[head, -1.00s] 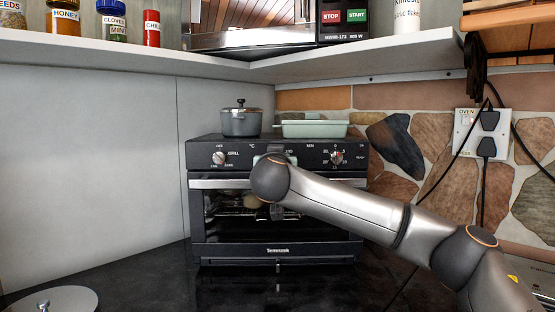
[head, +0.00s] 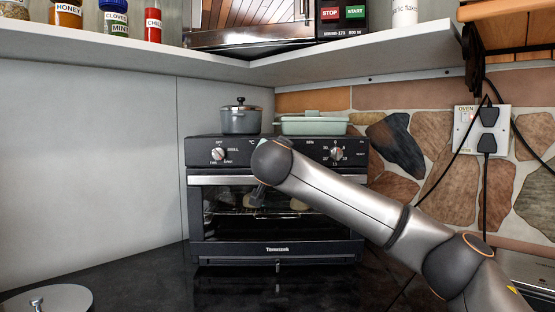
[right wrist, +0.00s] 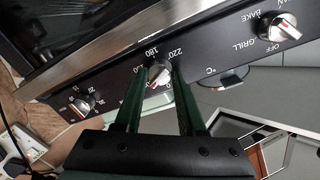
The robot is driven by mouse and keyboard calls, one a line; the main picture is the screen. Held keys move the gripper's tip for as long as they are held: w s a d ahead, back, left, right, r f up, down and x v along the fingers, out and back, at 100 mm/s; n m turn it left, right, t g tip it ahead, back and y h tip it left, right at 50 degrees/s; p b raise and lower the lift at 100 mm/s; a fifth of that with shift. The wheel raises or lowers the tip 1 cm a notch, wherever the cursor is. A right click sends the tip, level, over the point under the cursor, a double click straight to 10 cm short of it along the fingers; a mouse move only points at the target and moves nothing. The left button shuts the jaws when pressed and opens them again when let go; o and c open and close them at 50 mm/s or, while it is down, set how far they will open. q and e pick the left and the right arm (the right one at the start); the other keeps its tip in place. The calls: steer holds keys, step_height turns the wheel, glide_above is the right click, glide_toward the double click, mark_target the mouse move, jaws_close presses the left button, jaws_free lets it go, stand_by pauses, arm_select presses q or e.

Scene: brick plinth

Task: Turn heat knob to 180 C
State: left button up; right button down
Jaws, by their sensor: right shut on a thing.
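The oven (head: 275,222) stands on the dark counter in the head view, its door shut. In the right wrist view, the heat knob (right wrist: 158,74) sits on the oven's black control panel beside the °C mark, with 180 and 220 printed near it. My right gripper (right wrist: 158,70) is shut on this knob, one green finger on each side. The exact pointer direction is hard to tell. My left gripper is in neither view.
The function knob (head: 219,154) and timer knob (head: 337,153) flank the hidden heat knob. A grey pot (head: 240,121) and a pale green dish (head: 312,127) stand on the oven. A shelf (head: 370,52) overhangs above. Cables hang from the wall socket (head: 482,130) at the right.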

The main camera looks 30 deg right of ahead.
steer(key=c, duration=0.5)
jaws_free()
steer(key=shift+s, duration=0.1)
